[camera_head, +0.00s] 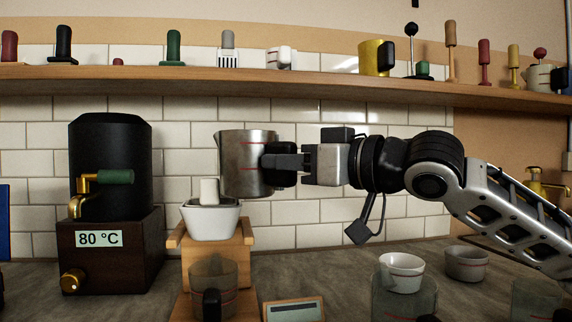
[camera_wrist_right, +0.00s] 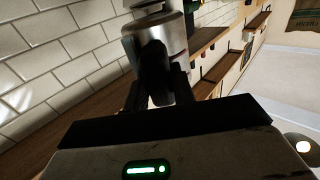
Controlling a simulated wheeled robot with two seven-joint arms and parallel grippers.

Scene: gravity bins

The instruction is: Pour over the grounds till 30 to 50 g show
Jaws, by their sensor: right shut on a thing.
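My right gripper (camera_head: 288,163) is shut on the black handle of a steel pitcher (camera_head: 240,150). The pitcher is held upright, its spout to the left, above and slightly right of the white dripper (camera_head: 211,220). The pitcher also shows in the right wrist view (camera_wrist_right: 176,38). The dripper sits on a wooden stand (camera_head: 230,256), with a pale cylindrical piece (camera_head: 209,192) upright in it. Grounds are not visible inside. A glass server (camera_head: 213,277) stands below the dripper. A scale (camera_head: 293,310) is at the bottom edge; its reading is not legible. My left gripper is not in view.
A black boiler (camera_head: 110,160) with a brass tap and a sign reading 80 °C (camera_head: 98,239) stands at left. A white cup (camera_head: 401,272) on a glass jar and a grey bowl (camera_head: 466,263) stand at right. A wooden shelf (camera_head: 300,83) with several tools runs above the arm.

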